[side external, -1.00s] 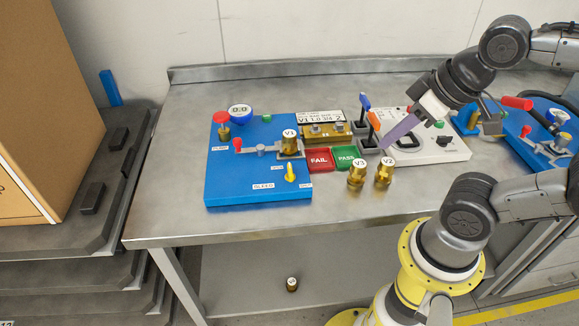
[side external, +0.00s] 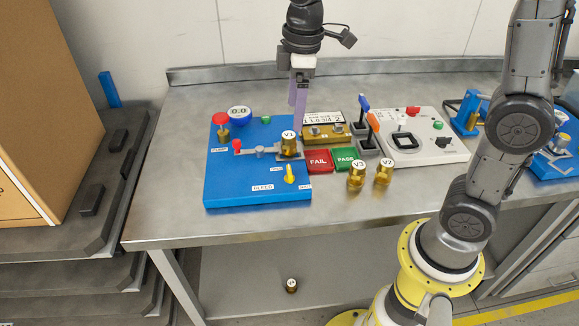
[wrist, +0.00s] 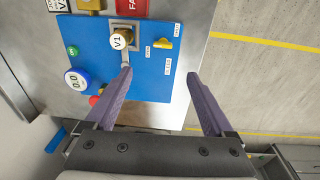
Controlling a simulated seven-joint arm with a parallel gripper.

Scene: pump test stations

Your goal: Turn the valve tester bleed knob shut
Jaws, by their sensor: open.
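The valve tester is a blue plate (side external: 225,185) on the left of the bench. Its yellow bleed knob (side external: 290,174) sits near the front right corner, above the BLEED label. The knob also shows in the wrist view (wrist: 163,43), with small labels around it; I cannot tell its exact setting. Valve V1 (side external: 289,144) stands in the tester's holder behind the knob. My gripper (side external: 297,112) is open and empty, above the tester's back right part, apart from the knob. In the wrist view its two purple fingers (wrist: 158,74) are spread wide, with the knob beyond them.
A red knob (side external: 221,118), a gauge reading 0.0 (side external: 239,113) and a red-tipped lever (side external: 237,146) are on the tester. FAIL (side external: 319,161) and PASS (side external: 345,159) pads lie to its right. Valves V3 (side external: 356,176) and V2 (side external: 383,172) stand in front of them.

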